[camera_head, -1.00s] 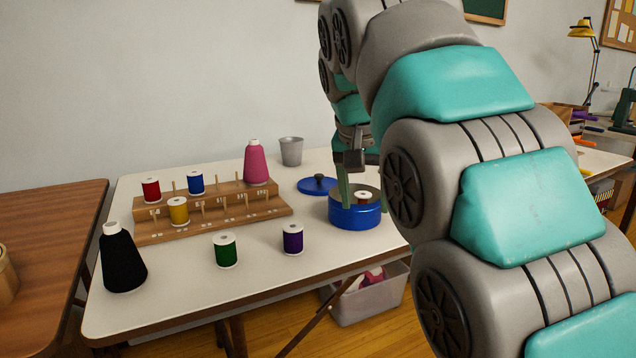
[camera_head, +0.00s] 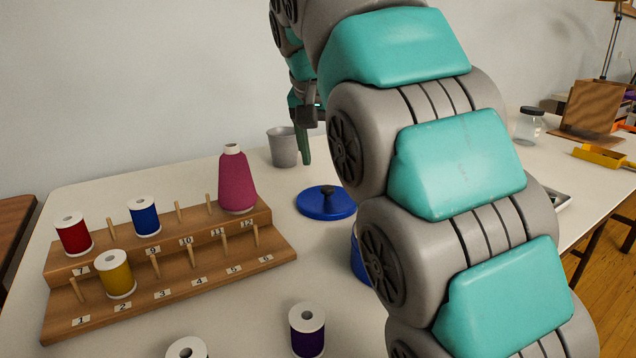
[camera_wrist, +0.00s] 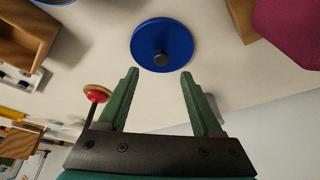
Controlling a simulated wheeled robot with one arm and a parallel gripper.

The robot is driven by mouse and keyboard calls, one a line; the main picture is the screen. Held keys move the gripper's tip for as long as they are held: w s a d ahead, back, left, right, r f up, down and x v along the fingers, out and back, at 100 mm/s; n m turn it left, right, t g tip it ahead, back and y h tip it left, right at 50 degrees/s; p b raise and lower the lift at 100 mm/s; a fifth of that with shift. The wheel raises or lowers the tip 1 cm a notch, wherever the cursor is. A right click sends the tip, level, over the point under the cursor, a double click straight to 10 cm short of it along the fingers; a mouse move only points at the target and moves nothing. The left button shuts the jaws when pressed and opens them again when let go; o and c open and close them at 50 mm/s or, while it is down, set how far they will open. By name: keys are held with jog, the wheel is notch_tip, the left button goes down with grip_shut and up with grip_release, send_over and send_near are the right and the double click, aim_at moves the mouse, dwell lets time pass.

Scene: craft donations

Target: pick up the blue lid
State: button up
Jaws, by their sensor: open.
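The blue lid (camera_head: 322,203) is a round disc with a dark knob, lying flat on the white table behind the blue pot (camera_head: 358,262), which my arm mostly hides. In the wrist view the lid (camera_wrist: 162,46) lies just beyond my fingertips, its knob (camera_wrist: 161,58) roughly centred between them. My gripper (camera_wrist: 160,72) is open with two green fingers and nothing between them. In the head view my gripper (camera_head: 304,150) is above the table behind the lid, in front of the grey cup, partly hidden by my arm.
A wooden spool rack (camera_head: 170,262) with red, blue, yellow and pink thread stands left of the lid. A grey cup (camera_head: 283,147) stands behind the lid. A purple spool (camera_head: 306,330) is near the front. Bare table surrounds the lid's left side.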

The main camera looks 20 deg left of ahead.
aim_at(327, 187)
jog(key=b+x, duration=0.1)
jog(key=x, duration=0.1)
jog(key=shift+w+a+f+b, duration=0.2)
jog(key=shift+w+b, duration=0.1)
jog(key=shift+b, duration=0.05)
jog(key=shift+b+x, duration=0.35)
jog(key=shift+x, duration=2.4)
grip_shut()
